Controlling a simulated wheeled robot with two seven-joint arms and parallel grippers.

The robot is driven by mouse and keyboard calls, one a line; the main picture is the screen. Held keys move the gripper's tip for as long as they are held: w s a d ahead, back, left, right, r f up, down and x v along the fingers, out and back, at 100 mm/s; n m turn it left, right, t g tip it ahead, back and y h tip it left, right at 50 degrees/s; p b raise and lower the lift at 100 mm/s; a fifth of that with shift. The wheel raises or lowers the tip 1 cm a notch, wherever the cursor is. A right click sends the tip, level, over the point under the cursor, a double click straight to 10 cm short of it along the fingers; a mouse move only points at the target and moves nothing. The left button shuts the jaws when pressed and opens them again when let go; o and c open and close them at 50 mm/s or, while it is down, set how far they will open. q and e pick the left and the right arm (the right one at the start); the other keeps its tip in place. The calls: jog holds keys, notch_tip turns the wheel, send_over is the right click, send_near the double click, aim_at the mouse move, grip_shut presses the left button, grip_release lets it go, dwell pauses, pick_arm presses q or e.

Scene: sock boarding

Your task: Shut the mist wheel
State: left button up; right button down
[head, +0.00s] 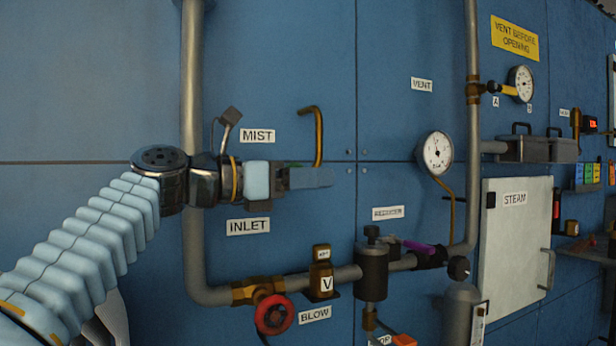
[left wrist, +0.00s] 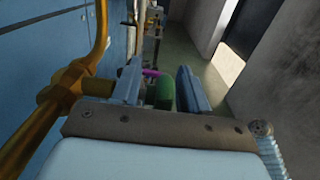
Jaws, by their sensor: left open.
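The MIST label (head: 257,136) is on the blue panel, just above my left gripper (head: 318,177). A green part (left wrist: 164,92), likely the mist wheel, shows between the two fingers of my left gripper (left wrist: 160,88) in the left wrist view. The fingers are apart, one on each side of it; I cannot tell whether they touch it. In the head view the gripper hides nearly all of it, leaving a sliver of green above the fingers. Its turned position cannot be seen. My right gripper is not in view.
A bent brass pipe (head: 319,135) rises close behind the fingers; brass pipework (left wrist: 72,85) also stands left of them in the wrist view. Below are a red wheel (head: 273,314) and a grey pipe (head: 218,295). A gauge (head: 435,153) and purple lever (head: 420,247) are to the right.

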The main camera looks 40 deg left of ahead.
pick_arm(q)
jog(key=shift+c, duration=0.2)
grip_shut()
jog(key=shift+s+a+f+g+y+p, duration=0.1)
jog(key=shift+f+g+y+p, duration=0.1)
jog(key=shift+g+y+p, duration=0.55)
jog(key=shift+d+f+g+y+p, duration=0.15)
jog(key=shift+f+g+y, duration=0.1)
jog(key=shift+g, duration=0.95)
jog(key=shift+s+a+f+g+y+p, duration=0.15)
jog(key=shift+g+y+p, duration=0.35)
jog(key=shift+g, duration=0.75)
jog(key=shift+o, duration=0.2)
grip_release()
jog(key=shift+f, duration=0.1)
